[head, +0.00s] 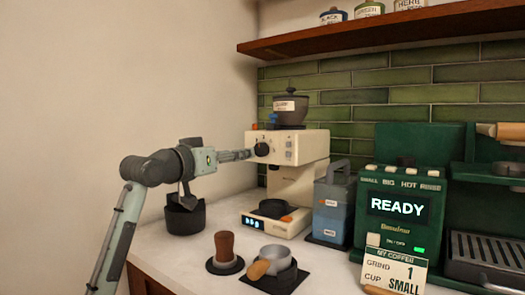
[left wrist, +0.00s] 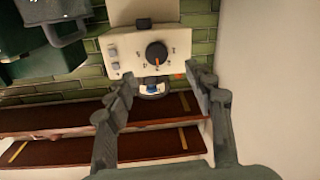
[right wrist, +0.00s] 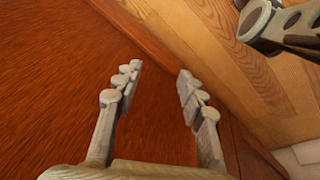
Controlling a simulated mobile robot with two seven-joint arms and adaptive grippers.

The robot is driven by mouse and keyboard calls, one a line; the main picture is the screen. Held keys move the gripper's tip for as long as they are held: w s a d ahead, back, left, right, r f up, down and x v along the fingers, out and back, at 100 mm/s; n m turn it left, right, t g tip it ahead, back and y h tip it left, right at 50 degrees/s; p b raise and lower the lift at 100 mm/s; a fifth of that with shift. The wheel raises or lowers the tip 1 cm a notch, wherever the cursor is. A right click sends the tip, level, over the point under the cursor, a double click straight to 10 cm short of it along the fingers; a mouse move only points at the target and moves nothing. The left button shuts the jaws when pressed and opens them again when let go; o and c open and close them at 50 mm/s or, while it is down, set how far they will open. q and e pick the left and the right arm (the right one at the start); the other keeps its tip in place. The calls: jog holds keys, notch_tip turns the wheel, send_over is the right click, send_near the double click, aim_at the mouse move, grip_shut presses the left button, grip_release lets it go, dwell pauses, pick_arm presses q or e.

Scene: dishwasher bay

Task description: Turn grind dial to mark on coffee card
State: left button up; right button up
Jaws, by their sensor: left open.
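The cream grinder (head: 290,146) stands against the tiled wall, with a black round grind dial (head: 262,149) on its front. In the left wrist view, which looks upside down, the dial (left wrist: 157,50) shows an orange pointer mark toward the picture's bottom; the small marks around it are unreadable. The coffee card (head: 393,273) reads "MY COFFEE, GRIND 1, CUP SMALL". My left gripper (head: 248,154) is open, its fingers (left wrist: 160,88) spread in front of the dial, apparently not touching it. My right gripper (right wrist: 158,72) is open and empty; the head view does not show it.
A green coffee machine (head: 400,215) showing READY stands at the right. A blue-grey container (head: 333,208), a scale (head: 262,222), a tamper (head: 225,250) and a portafilter (head: 275,262) crowd the counter. A black bin (head: 185,216) sits below my left arm. A wooden shelf (head: 380,32) hangs above.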

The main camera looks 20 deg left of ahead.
aim_at(260, 150)
pick_arm(q)
jog(key=x, duration=0.7)
jog(key=shift+w+d, duration=0.1)
jog(key=shift+d, duration=0.3)
jog(key=shift+w+d, duration=0.15)
jog(key=shift+w, duration=0.3)
jog(key=shift+c, duration=0.4)
jog(key=c, duration=1.1)
pick_arm(e)
jog(key=shift+s+f, duration=0.3)
jog(key=shift+s, duration=0.4)
